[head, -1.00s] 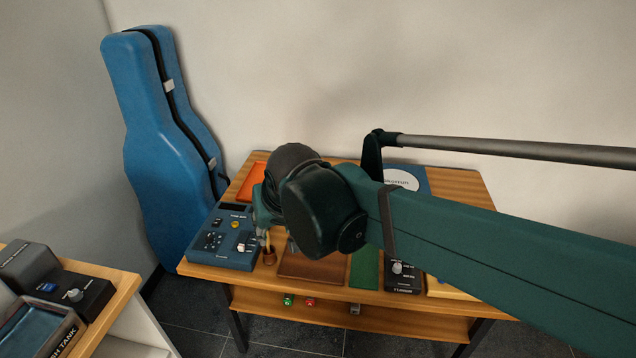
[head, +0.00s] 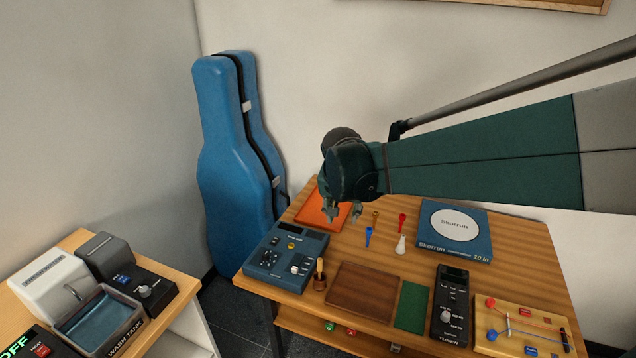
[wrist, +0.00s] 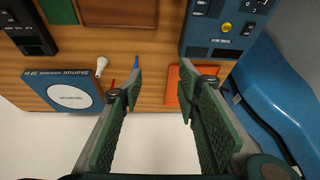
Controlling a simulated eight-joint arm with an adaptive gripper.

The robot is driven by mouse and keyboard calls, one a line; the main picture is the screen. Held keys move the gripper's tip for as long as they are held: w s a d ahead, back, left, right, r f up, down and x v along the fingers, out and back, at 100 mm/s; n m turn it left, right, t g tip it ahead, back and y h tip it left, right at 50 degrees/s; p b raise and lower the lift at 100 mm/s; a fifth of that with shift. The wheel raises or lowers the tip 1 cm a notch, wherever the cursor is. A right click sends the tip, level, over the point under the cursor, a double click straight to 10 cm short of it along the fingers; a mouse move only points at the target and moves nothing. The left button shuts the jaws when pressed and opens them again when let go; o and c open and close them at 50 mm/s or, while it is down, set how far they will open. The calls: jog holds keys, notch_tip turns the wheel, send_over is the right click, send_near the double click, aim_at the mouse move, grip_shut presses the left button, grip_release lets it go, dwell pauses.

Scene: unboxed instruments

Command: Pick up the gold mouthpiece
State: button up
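A small gold-brown mouthpiece (head: 375,216) lies on the wooden table (head: 530,270) in the head view. A blue mouthpiece (head: 368,236), a red one (head: 402,222) and a white one (head: 401,245) are close by. My gripper (head: 344,213) is above the table, in front of the orange tray (head: 312,210) in the head view, left of the gold piece. In the wrist view its fingers (wrist: 159,84) are wide apart with nothing between them. There the blue mouthpiece (wrist: 136,62) shows beside one finger; I cannot make out the gold one.
A blue control box (head: 285,258) and a brown cup holding a gold-coloured stick (head: 320,272) stand at the left. A brown mat (head: 362,292), green mat (head: 412,306), black tuner (head: 448,310) and blue square box (head: 480,243) occupy the table. A blue instrument case (head: 232,150) stands beside it.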

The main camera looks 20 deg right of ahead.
jog(key=w+d+f+m+g+h+p, duration=0.15)
jog(key=w+d+f+m+p, duration=0.25)
jog(key=w+d, duration=0.55)
jog(key=m+g+p, duration=0.2)
jog(key=m+p, duration=0.2)
send_over(375, 212)
jog(key=a, duration=0.3)
notch_tip(375, 212, down, 8)
jog(key=r, duration=0.1)
jog(key=shift+s+f, duration=0.25)
jog(key=shift+s, duration=0.1)
jog(key=shift+f, duration=0.1)
jog(key=shift+b+x, duration=0.35)
jog(key=shift+x, duration=0.85)
jog(key=shift+d, duration=0.1)
jog(key=shift+h, duration=0.25)
jog(key=shift+x, duration=2.6)
jog(key=shift+w+d, duration=0.1)
jog(key=shift+c, duration=0.6)
jog(key=c, duration=0.9)
